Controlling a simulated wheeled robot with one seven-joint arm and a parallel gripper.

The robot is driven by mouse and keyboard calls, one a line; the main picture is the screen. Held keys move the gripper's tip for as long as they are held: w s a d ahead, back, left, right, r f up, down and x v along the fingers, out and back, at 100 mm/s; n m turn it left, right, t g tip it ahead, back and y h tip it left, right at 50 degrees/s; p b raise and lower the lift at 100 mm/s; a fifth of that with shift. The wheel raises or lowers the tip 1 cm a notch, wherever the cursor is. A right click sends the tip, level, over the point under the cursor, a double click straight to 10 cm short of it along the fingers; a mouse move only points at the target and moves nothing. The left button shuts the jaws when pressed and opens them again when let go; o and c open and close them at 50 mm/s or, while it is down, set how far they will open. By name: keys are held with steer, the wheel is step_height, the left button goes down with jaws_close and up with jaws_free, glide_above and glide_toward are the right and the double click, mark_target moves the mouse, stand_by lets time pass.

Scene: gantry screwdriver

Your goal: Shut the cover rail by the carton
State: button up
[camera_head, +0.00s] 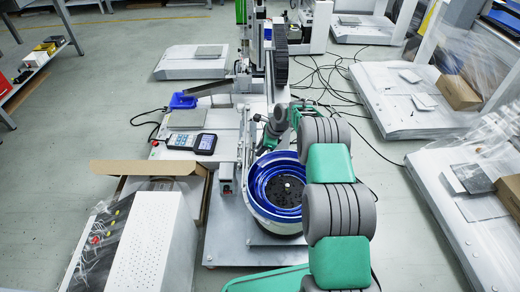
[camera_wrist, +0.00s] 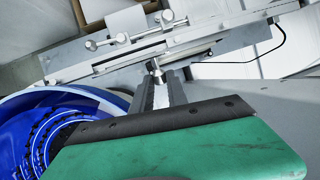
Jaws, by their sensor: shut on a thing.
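The cover rail (camera_wrist: 185,42) is a long pale metal bar with small knobs, running slantwise across the top of the wrist view. In the head view the rail (camera_head: 243,150) stands between the blue bowl and the open carton (camera_head: 145,167). My gripper (camera_wrist: 158,76) reaches the rail's near side, its two dark fingers shut on a small metal knob (camera_wrist: 155,67). In the head view my arm hides most of the fingers near the rail. A brown carton edge (camera_wrist: 78,14) shows beyond the rail in the wrist view. Whether the rail is fully shut cannot be told.
A blue bowl feeder (camera_head: 275,190) with dark parts stands right beside the rail and below my gripper. A white perforated box (camera_head: 150,240) stands in front of the carton.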

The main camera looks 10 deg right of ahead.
mark_target(255, 151)
steer(key=shift+a, duration=0.1)
jaws_close()
steer(key=shift+w, duration=0.1)
steer(key=shift+r, duration=0.2)
steer(key=shift+a+r+h+p, duration=0.2)
steer(key=shift+r+h+p, duration=0.15)
steer(key=shift+h+p, duration=0.4)
steer(key=h, duration=0.2)
steer(key=a+g+h+b, duration=0.1)
steer(key=h, duration=0.1)
steer(key=shift+w+r, duration=0.15)
steer(key=shift+r, duration=0.25)
steer(key=shift+a+r+n+h+b, duration=0.3)
steer(key=shift+h+b, duration=0.1)
steer(key=shift+h, duration=0.45)
